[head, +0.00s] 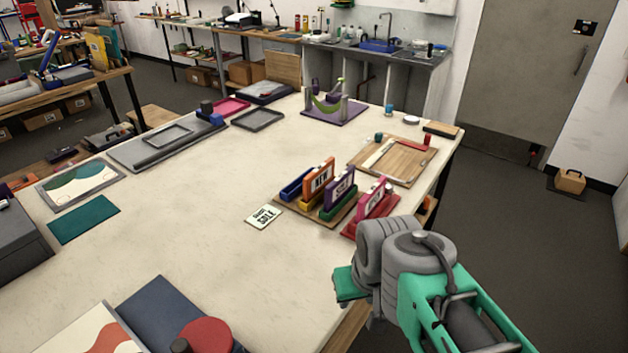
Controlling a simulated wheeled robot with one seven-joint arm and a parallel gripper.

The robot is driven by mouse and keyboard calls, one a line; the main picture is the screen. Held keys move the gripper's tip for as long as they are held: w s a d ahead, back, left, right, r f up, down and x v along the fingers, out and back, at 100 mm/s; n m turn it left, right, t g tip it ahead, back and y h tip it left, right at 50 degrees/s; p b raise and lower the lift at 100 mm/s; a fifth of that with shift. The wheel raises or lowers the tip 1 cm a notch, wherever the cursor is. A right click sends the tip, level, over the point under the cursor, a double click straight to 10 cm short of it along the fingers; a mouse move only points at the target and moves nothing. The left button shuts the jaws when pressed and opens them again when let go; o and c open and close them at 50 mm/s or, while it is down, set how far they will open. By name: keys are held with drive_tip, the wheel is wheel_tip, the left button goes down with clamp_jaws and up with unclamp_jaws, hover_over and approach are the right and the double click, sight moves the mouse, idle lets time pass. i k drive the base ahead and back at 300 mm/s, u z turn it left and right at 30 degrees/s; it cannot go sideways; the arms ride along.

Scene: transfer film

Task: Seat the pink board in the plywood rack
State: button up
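The plywood rack (286,211) stands on the pale worktable, right of its middle. It has coloured slots, with an orange board (318,184) and a purple board (339,197) standing upright in it. A pink board (374,198) with a white label stands upright just right of the rack, in or on a separate red holder (352,229); its lower edge is hard to make out. My gripper (348,284) is at the lower right, nearer to me than the rack and apart from the boards. Its fingers are mostly hidden by my wrist, so its opening does not show.
A white card (263,216) lies left of the rack. A wooden board (390,161) lies behind it, and a purple stand (334,110) is farther back. A teal mat (84,219) lies at left. The table's middle is clear.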

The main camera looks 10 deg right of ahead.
sight(290, 198)
drive_tip(key=k, duration=0.5)
drive_tip(key=z, duration=1.55)
drive_tip(key=i, duration=2.15)
drive_tip(key=u, duration=4.6)
drive_tip(key=i, duration=0.5)
drive_tip(key=z, duration=0.05)
